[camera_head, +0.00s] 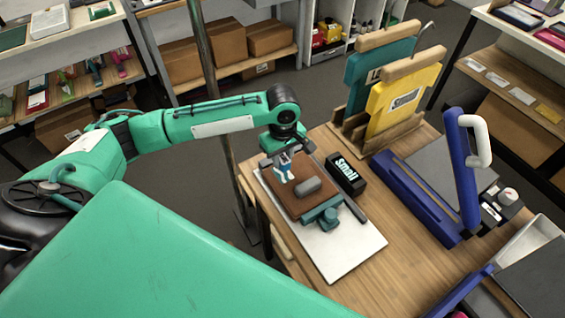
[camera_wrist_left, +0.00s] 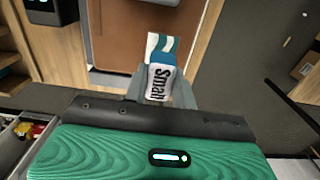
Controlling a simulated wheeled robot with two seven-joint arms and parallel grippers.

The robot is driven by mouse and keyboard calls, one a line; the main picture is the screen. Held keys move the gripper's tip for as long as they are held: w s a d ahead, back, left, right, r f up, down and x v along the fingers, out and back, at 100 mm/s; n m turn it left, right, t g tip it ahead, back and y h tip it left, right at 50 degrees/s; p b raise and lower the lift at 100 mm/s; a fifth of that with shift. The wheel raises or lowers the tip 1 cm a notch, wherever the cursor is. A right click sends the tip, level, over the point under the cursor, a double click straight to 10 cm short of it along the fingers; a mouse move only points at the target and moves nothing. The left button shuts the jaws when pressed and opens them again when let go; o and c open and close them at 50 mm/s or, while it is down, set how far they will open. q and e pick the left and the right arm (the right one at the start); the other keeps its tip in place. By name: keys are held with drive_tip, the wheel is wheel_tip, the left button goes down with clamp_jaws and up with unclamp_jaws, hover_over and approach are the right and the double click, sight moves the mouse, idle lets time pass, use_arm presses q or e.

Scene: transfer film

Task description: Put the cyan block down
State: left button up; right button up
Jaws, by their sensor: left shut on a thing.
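My left gripper (camera_head: 285,168) is shut on a small cyan and white block (camera_head: 287,174). It is over the far left part of a brown pad (camera_head: 285,199), and I cannot tell whether the block touches the pad. In the left wrist view the block (camera_wrist_left: 161,68) sits between the fingertips (camera_wrist_left: 160,88); its near face is white with dark lettering and its far end has cyan and white bands. A grey rounded block (camera_head: 308,186) lies on the pad, just right of the gripper. My right gripper is not in view.
The pad lies on a white board (camera_head: 345,245) on a wooden table. A teal clamp-like part (camera_head: 322,217) is at the pad's near edge. A black block marked "small" (camera_head: 347,174) stands to the right.

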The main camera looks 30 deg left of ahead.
sight(282, 165)
use_arm(q)
drive_tip(key=shift+f, duration=1.8)
drive_tip(key=shift+p, duration=0.35)
drive_tip(key=o, duration=0.9)
drive_tip(key=shift+o, duration=0.2)
drive_tip(key=shift+r+b, duration=0.3)
drive_tip(key=shift+r, duration=0.1)
wheel_tip(282, 165, up, 11)
drive_tip(key=b, duration=0.2)
drive_tip(key=shift+f+b, duration=0.2)
drive_tip(key=shift+b, duration=0.15)
drive_tip(key=shift+r, duration=0.4)
